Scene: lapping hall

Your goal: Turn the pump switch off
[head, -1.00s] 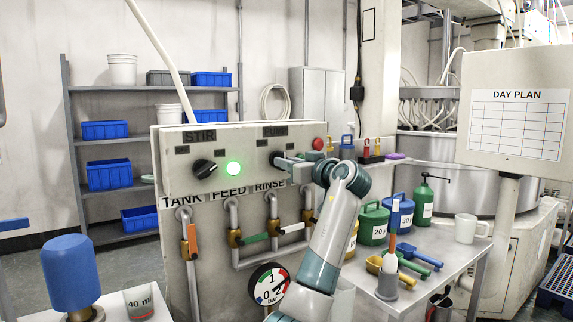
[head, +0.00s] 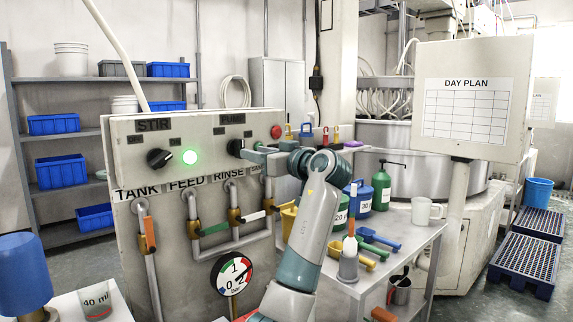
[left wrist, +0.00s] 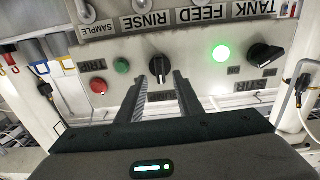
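The pump switch (head: 236,148) is a black rotary knob under the PUMP label on the grey control panel (head: 117,150). My left gripper (head: 252,151) is at this knob, reaching it from the right. In the left wrist view, which shows the panel upside down, the pump switch (left wrist: 158,68) stands between and just beyond the tips of two separated fingers (left wrist: 161,80). Its white mark points down in that picture. Whether a finger touches it I cannot tell. A dark green lamp (left wrist: 121,65) beside it looks unlit; the head view hides it. My right gripper is not in view.
The STIR knob (head: 160,158) and its lit green lamp (head: 190,157) are left on the panel. A red button (head: 277,132) is at its right end. Valve handles and a pressure gauge (head: 233,273) sit below. A table (head: 412,246) with jugs and scoops stands right.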

